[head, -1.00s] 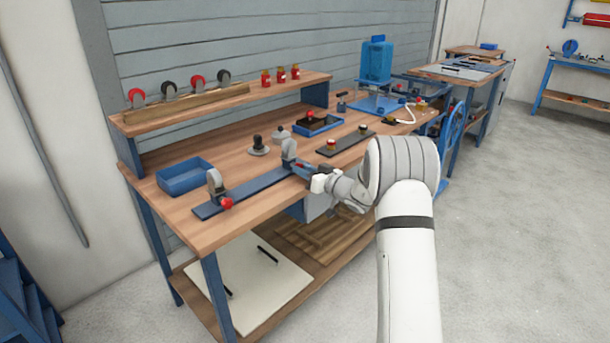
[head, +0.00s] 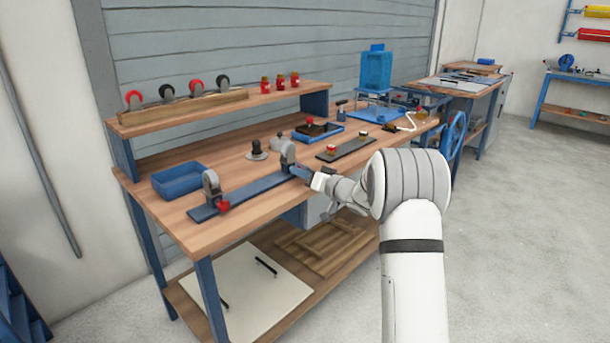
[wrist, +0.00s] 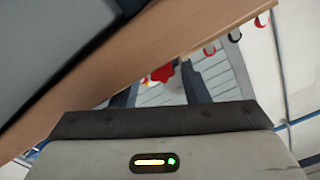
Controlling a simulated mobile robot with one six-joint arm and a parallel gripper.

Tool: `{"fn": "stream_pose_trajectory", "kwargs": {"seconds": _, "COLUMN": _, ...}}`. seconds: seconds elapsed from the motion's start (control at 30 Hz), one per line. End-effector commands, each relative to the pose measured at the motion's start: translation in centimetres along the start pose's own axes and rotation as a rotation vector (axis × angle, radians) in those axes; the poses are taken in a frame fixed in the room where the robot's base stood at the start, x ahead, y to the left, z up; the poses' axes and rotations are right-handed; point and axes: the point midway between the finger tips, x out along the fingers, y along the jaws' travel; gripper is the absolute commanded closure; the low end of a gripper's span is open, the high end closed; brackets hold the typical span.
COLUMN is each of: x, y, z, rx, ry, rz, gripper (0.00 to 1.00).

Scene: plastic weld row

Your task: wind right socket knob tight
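A dark blue rail (head: 245,195) lies along the front of the wooden bench with two grey upright sockets on it. The left socket (head: 211,184) has a red knob (head: 224,206) at its front. The right socket (head: 288,154) stands at the rail's far end, and my gripper (head: 301,173) is just in front of it. The right socket's knob is hidden in the head view. In the wrist view my fingers (wrist: 160,90) are spread apart, with a red knob shape (wrist: 163,73) showing in the gap between them. I cannot tell whether they touch it.
A blue bin (head: 182,180) stands left of the rail. A dark strip (head: 346,148) with small knobbed parts and a blue tray (head: 318,132) lie to the right. A raised shelf (head: 220,104) runs along the back. The floor (head: 520,230) to the right is clear.

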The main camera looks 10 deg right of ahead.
Motion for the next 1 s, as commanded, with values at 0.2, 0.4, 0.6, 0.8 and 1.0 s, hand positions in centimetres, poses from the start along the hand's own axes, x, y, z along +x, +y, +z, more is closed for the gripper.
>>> {"fn": "stream_pose_trajectory", "kwargs": {"seconds": 0.2, "x": 0.0, "y": 0.0, "z": 0.1, "rx": 0.0, "ry": -0.001, "rz": -0.001, "gripper": 0.52}}
{"fn": "stream_pose_trajectory", "kwargs": {"seconds": 0.4, "x": -0.8, "y": 0.0, "z": 0.0, "rx": 0.0, "ry": -0.001, "rz": 0.001, "gripper": 0.52}}
{"fn": "stream_pose_trajectory", "kwargs": {"seconds": 0.6, "x": -4.2, "y": 0.0, "z": 0.0, "rx": 0.001, "ry": -0.001, "rz": 0.001, "gripper": 0.52}}
{"fn": "stream_pose_trajectory", "kwargs": {"seconds": 0.8, "x": -6.9, "y": 0.1, "z": 0.0, "rx": 0.0, "ry": -0.001, "rz": 0.0, "gripper": 0.52}}
{"fn": "stream_pose_trajectory", "kwargs": {"seconds": 1.0, "x": -7.7, "y": 0.0, "z": 0.1, "rx": 0.0, "ry": -0.002, "rz": -0.001, "gripper": 0.52}}
